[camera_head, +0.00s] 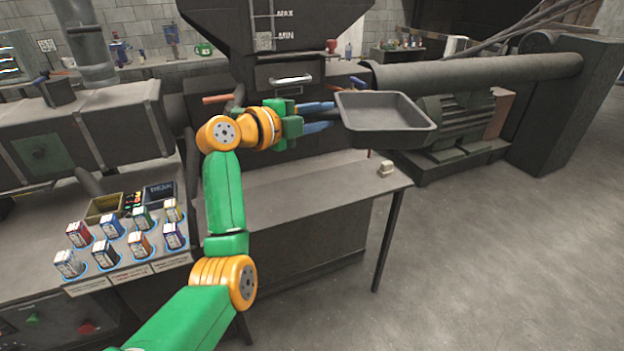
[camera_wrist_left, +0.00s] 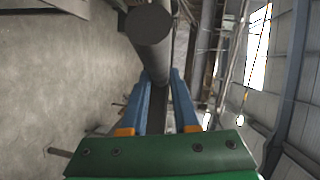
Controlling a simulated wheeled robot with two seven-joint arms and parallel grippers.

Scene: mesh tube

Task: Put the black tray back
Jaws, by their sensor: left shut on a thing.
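The black tray (camera_head: 388,112) is a shallow rectangular pan with a raised rim, held in the air above the right end of the metal table (camera_head: 300,192). It looks roughly level, and its inside is empty. My left gripper (camera_head: 332,116) reaches it from the left, with its blue fingers shut on the tray's left side. In the left wrist view the two blue fingers (camera_wrist_left: 163,90) point away with a dark strip between them; the tray's shape is hard to make out there. My right gripper is in neither view.
A hopper marked MAX and MIN (camera_head: 275,35) stands behind the arm. A thick pipe (camera_head: 480,72) and a motor (camera_head: 458,120) lie behind and right of the tray. A small pale block (camera_head: 386,168) sits on the table. Small boxes (camera_head: 140,244) stand in a rack at left.

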